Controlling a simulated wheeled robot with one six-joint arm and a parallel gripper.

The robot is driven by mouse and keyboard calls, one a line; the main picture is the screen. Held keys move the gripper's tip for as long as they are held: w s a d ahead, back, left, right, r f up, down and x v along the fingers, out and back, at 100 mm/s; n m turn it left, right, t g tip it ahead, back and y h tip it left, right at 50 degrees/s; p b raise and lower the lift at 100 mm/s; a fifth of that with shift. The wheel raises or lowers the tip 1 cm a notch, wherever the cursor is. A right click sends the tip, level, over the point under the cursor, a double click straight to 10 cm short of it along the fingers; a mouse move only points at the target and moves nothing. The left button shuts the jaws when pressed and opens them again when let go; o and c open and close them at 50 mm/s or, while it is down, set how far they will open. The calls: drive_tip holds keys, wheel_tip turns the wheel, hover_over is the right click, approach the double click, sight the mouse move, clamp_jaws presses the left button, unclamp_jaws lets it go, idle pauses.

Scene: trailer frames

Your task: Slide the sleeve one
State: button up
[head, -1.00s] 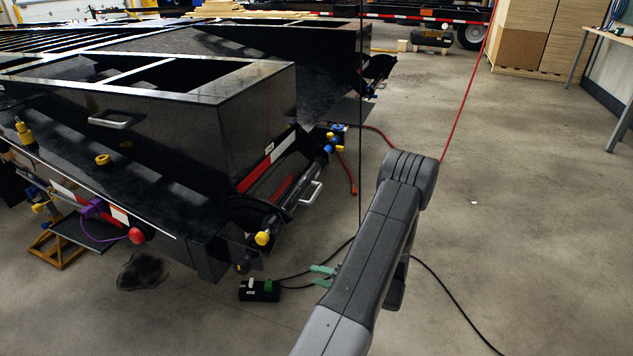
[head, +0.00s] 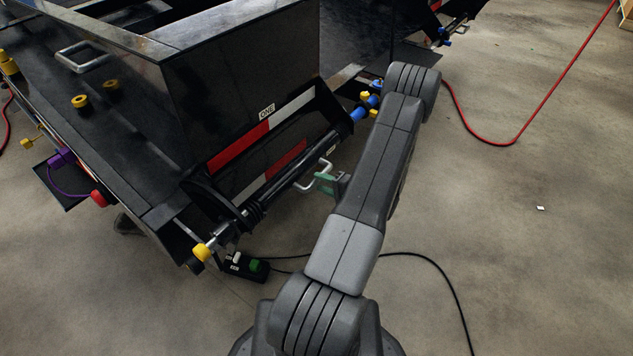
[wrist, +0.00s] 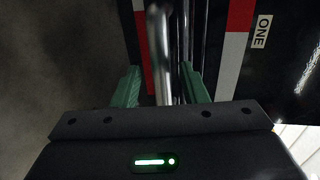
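The sleeve is a black tube (head: 287,181) on a shaft along the trailer frame's end, beside a red-and-white strip and a label reading ONE (head: 266,111); the label also shows in the wrist view (wrist: 262,31). A silver handle (head: 325,171) sticks out from the sleeve's side. My gripper (head: 324,183) has green fingers and is at the handle; the arm hides part of it. In the wrist view the silver handle bar (wrist: 164,55) runs between the two spread fingers of my gripper (wrist: 163,87), closer to the right one. I cannot tell whether they touch.
Yellow knobs (head: 202,252) mark the shaft's near end, with blue and yellow fittings (head: 370,100) at its far end. A black box with a green button (head: 247,266) sits on the floor by a black cable (head: 445,281). Floor to the right is mostly clear.

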sight(317, 180)
drive_tip(key=shift+x, duration=1.55)
drive_tip(key=shift+w+d, duration=0.15)
drive_tip(key=shift+w, duration=0.05)
drive_tip(key=shift+c, duration=0.2)
clamp_jaws()
drive_tip(key=w+d+b, duration=0.7)
drive_tip(key=w, duration=0.2)
drive_tip(key=shift+w, duration=0.35)
drive_tip(key=shift+o, duration=0.2)
unclamp_jaws()
